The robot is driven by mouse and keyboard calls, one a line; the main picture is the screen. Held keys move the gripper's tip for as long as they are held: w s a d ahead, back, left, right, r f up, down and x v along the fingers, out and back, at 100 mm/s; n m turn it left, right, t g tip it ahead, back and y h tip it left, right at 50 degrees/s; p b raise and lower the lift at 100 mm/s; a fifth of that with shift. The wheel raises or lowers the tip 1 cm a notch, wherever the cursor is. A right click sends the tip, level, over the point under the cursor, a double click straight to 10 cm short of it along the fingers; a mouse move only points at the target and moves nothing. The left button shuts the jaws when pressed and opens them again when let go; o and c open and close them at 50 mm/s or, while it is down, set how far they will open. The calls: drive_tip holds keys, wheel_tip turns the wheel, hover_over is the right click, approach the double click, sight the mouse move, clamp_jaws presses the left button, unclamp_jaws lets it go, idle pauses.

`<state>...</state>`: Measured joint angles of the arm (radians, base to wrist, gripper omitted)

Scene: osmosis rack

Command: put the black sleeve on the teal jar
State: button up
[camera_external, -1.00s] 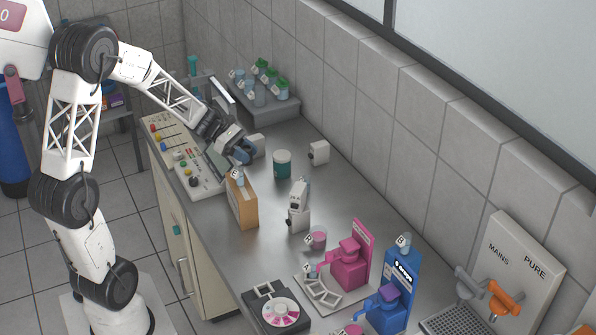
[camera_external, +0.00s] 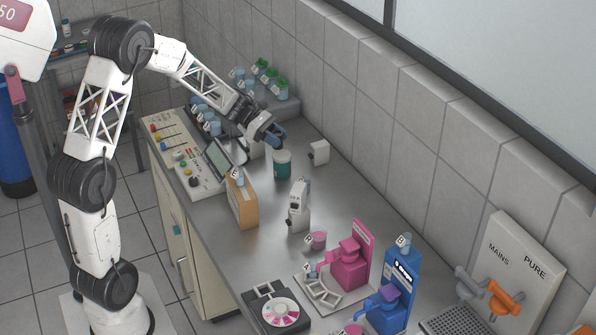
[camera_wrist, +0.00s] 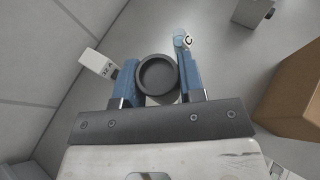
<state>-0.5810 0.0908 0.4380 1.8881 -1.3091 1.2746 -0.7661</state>
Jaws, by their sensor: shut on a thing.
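In the wrist view, the blue fingers of my gripper (camera_wrist: 158,78) are shut on the black sleeve (camera_wrist: 143,87), a round dark ring. The sleeve is apart from the bench, and I cannot make it out clearly in the external view. The teal jar does not show in the wrist view; the sleeve and gripper may hide it.
A white block (camera_external: 319,152) stands right of the jar. A tan box (camera_external: 242,203) and a white device (camera_external: 298,207) stand nearer the front. Pink (camera_external: 349,268) and blue (camera_external: 398,282) stands are farther forward. Capped bottles (camera_external: 281,90) sit on a shelf behind.

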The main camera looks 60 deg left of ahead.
sight(282, 154)
drive_tip(key=shift+w+a+f, duration=0.1)
drive_tip(key=shift+w+a, duration=0.2)
drive_tip(key=shift+w, duration=0.55)
drive_tip(key=shift+f, duration=1.75)
drive_tip(key=shift+f, duration=0.2)
drive_tip(key=o, duration=0.9)
drive_tip(key=shift+r, duration=0.2)
drive_tip(key=v, duration=1.2)
